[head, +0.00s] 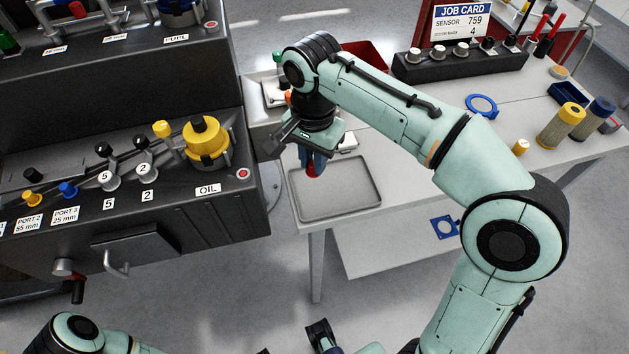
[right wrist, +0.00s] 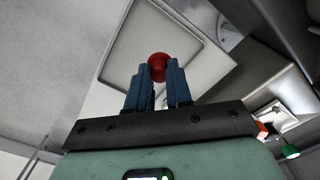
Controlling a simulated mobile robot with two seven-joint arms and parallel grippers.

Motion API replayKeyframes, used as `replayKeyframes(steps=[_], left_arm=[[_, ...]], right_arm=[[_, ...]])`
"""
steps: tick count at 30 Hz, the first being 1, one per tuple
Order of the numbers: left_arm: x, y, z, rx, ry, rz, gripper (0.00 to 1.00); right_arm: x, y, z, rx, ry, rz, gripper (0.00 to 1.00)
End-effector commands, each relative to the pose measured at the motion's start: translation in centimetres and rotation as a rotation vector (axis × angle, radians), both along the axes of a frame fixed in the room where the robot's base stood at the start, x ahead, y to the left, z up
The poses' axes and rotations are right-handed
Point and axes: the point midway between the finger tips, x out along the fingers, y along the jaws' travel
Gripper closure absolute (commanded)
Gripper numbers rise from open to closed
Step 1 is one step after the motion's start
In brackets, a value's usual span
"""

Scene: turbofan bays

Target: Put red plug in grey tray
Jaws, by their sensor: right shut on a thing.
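The red plug (head: 312,171) is between the blue fingers of my right gripper (head: 312,158), above the back left part of the grey tray (head: 340,214). In the right wrist view the plug's round red end (right wrist: 158,61) shows at the tips of my right gripper (right wrist: 158,75), which is shut on it. The tray (right wrist: 190,22) lies beyond it in that view, empty where visible. Whether the plug touches the tray is unclear. My left arm shows at the bottom left of the head view; its fingers cannot be made out clearly at the bottom edge.
The dark oil panel (head: 225,215) stands close left of the tray. The light bench (head: 405,180) has free room right of the tray. A blue ring (head: 482,105), yellow filter (head: 562,125) and black knob rack (head: 460,66) are farther right.

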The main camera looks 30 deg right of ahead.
Motion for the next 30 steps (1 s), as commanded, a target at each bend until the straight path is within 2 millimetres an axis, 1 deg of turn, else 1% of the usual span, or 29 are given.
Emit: replayKeyframes(steps=[1, 7, 12, 15, 24, 28, 29, 30], left_arm=[[0.0, 0.0, -0.3, 0.0, -0.001, 0.0, 0.57], [0.1, 0.0, -0.6, 0.001, -0.007, 0.001, 0.57], [0.3, 0.0, -1.1, 0.002, -0.015, 0.003, 0.57], [0.4, 0.0, -1.3, 0.002, -0.019, 0.004, 0.57], [0.5, 0.0, -1.2, 0.002, -0.02, 0.003, 0.57], [0.5, 0.0, -1.4, 0.003, -0.023, 0.004, 0.57], [0.5, 0.0, -1.4, 0.003, -0.023, 0.004, 0.57], [0.5, 0.0, -1.3, 0.003, -0.023, 0.004, 0.57]], right_arm=[[-0.1, 0.0, -0.9, 0.0, 0.002, 0.0, 1.0], [0.0, 0.0, -2.5, 0.0, 0.0, 0.0, 1.0], [-0.1, 0.0, -5.2, -0.001, 0.002, 0.0, 1.0], [0.0, 0.0, -6.1, 0.0, 0.0, 0.0, 1.0], [0.0, 0.0, -6.2, 0.0, -0.001, 0.0, 1.0], [0.0, 0.0, -6.6, 0.0, 0.0, 0.0, 1.0], [0.0, 0.0, -6.5, 0.001, -0.001, 0.0, 0.7], [0.0, 0.0, -6.5, 0.001, -0.001, 0.0, 0.57]])
